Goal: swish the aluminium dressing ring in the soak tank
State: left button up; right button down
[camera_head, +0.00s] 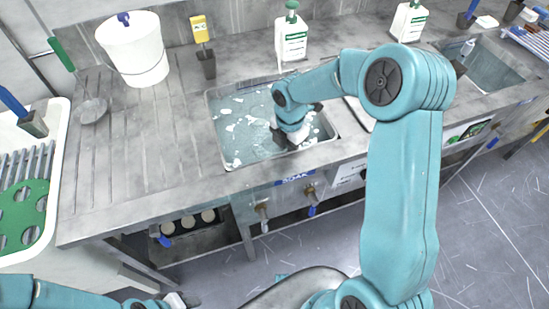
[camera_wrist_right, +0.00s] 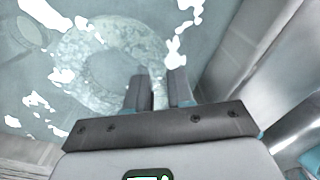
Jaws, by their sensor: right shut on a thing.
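The soak tank (camera_head: 219,140) is a sunken steel basin of bluish liquid with white foam patches, marked SOAK on its front. My right gripper (camera_head: 290,140) reaches down into it, its fingertips hard to make out in the head view. In the right wrist view, my right gripper (camera_wrist_right: 158,92) is shut on the rim of the dressing ring (camera_wrist_right: 85,82). The ring is pale, mottled and seen through the liquid, with foam around it. The head view does not show the ring. My left gripper (camera_head: 178,300) is only partly visible at the bottom edge, away from the tank.
A white bucket (camera_head: 135,52) stands on the draining board (camera_head: 130,130) left of the tank. A white bottle (camera_head: 292,42) and a yellow-tagged holder (camera_head: 203,45) stand behind it. A second basin (camera_head: 490,72) lies farther right. The tank's steel wall (camera_wrist_right: 215,85) is close beside the right gripper.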

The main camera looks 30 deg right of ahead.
jog(key=shift+r, duration=0.6)
jog(key=shift+f+b, duration=0.65)
jog(key=shift+f, duration=0.55)
jog(key=shift+r+p, duration=1)
jog(key=shift+r, duration=0.2)
jog(key=shift+f+b, duration=0.85)
jog(key=shift+f, duration=0.4)
jog(key=shift+r, duration=0.1)
